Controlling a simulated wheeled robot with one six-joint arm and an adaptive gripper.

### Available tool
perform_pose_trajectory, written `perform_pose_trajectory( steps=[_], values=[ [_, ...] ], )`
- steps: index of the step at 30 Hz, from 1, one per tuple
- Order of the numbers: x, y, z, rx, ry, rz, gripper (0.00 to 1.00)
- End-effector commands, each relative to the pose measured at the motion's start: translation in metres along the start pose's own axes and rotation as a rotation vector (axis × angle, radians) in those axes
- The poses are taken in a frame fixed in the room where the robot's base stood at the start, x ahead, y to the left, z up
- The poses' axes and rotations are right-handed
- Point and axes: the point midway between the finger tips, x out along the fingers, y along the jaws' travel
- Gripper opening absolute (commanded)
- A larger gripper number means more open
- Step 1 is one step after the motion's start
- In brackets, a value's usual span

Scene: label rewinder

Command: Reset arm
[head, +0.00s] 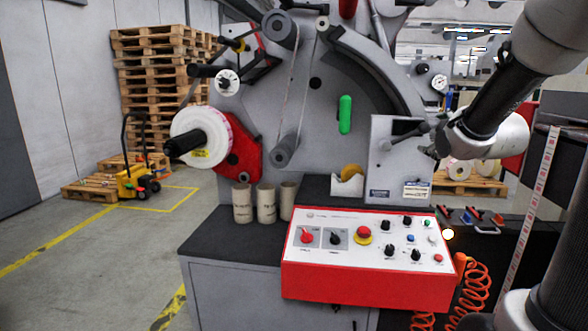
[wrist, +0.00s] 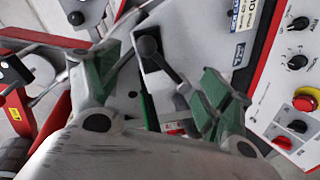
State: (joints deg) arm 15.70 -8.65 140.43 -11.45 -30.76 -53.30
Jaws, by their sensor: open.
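My gripper (head: 432,146) hangs at the right of the label rewinder (head: 325,105), beside a grey plate (head: 386,180) that carries a lever with a dark handle (head: 405,134). In the wrist view, my gripper (wrist: 160,75) is open, with its green-padded fingers spread apart. The lever's round black knob (wrist: 148,46) and its shaft show between the fingers. I see no contact, but the depth between them is hard to tell. Nothing is held.
A red-and-white control panel (head: 365,257) with knobs and buttons stands in front of the machine. Cardboard cores (head: 266,203) stand on the dark bench at left. A white roll (head: 200,136) sits on the left spindle. Orange coiled hose (head: 474,290) hangs at lower right.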

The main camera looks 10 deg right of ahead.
Motion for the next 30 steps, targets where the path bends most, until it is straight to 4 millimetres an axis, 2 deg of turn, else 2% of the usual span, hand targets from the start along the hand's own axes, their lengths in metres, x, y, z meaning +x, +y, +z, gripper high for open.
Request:
perform_pose_trajectory(
  steps=[2,4,6,8,11,12,15,18,21,25,30],
  values=[
    [-0.002,-0.024,0.019,0.110,-0.082,-0.093,0.80],
    [-0.013,-0.059,0.045,0.251,-0.211,-0.211,0.80],
    [-0.040,-0.090,0.066,0.410,-0.366,-0.319,0.80],
    [-0.071,-0.113,0.074,0.539,-0.499,-0.397,0.80],
    [-0.132,-0.144,0.074,0.717,-0.705,-0.499,0.80],
    [-0.158,-0.154,0.071,0.776,-0.779,-0.532,0.80],
    [-0.222,-0.171,0.058,0.880,-0.927,-0.599,0.80],
    [-0.264,-0.177,0.045,0.908,-0.969,-0.642,0.80],
    [-0.277,-0.174,0.033,0.898,-0.906,-0.652,0.80],
    [-0.282,-0.168,0.021,0.887,-0.829,-0.646,0.80],
    [-0.282,-0.168,0.017,0.877,-0.810,-0.651,0.80]
  ],
)
